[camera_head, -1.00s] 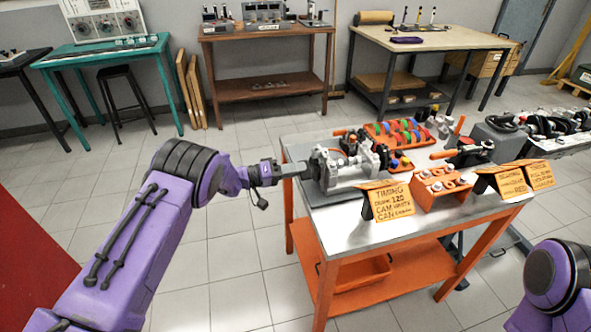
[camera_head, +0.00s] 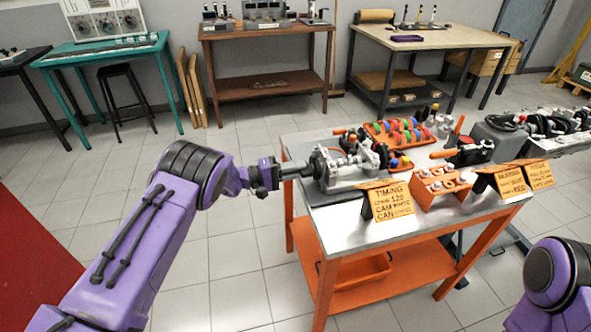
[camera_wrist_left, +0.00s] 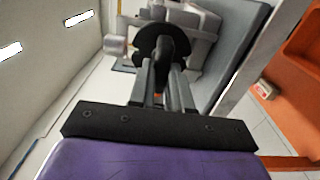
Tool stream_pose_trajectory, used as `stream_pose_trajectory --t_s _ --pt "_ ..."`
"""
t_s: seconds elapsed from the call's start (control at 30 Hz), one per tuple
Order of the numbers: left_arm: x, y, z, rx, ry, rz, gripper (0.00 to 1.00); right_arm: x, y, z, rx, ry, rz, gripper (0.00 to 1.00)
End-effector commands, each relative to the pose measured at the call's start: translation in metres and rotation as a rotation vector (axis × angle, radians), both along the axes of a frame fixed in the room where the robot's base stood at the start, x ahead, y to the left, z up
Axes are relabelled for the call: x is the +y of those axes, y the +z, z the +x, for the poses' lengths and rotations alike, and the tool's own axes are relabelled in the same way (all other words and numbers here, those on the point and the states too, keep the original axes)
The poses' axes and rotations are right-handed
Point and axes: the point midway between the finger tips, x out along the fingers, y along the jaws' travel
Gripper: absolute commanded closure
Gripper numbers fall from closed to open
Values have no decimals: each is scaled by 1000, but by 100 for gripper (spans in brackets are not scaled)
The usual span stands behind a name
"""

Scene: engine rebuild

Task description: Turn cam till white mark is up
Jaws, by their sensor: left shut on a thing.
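The cam rig (camera_head: 345,170) is a grey metal fixture with a dark disc (camera_head: 318,163) at its left end, standing on the left part of the orange-framed table. My left gripper (camera_head: 303,170) reaches it from the left. In the left wrist view the dark disc (camera_wrist_left: 160,48) stands just beyond the gripper's fingers (camera_wrist_left: 164,78). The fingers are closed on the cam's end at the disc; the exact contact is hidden. I cannot make out a white mark on the cam in either view. My right gripper is out of view.
A yellow timing sign (camera_head: 390,202) stands at the table's front edge, close right of the rig. More signs (camera_head: 510,180) stand at the right. The floor left of the table is clear.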

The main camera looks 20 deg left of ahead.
Motion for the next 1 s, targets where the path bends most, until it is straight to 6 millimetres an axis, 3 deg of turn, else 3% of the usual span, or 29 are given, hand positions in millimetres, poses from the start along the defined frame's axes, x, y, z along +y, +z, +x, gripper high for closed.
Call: stream_pose_trajectory --t_s 0.33,0.37,0.4,0.43,0.77,1.0 --pt "1 0 0 1 1 0 100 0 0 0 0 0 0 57" --pt "1 0 0 1 1 0 72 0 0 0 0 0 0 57" --pt "1 0 0 1 1 0 59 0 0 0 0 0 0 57" --pt "1 0 0 1 1 0 56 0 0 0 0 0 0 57" --pt "5 -1 -3 0 1 0 56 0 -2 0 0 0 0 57" --pt "49 -3 -31 2 5 -1 56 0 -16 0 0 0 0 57"
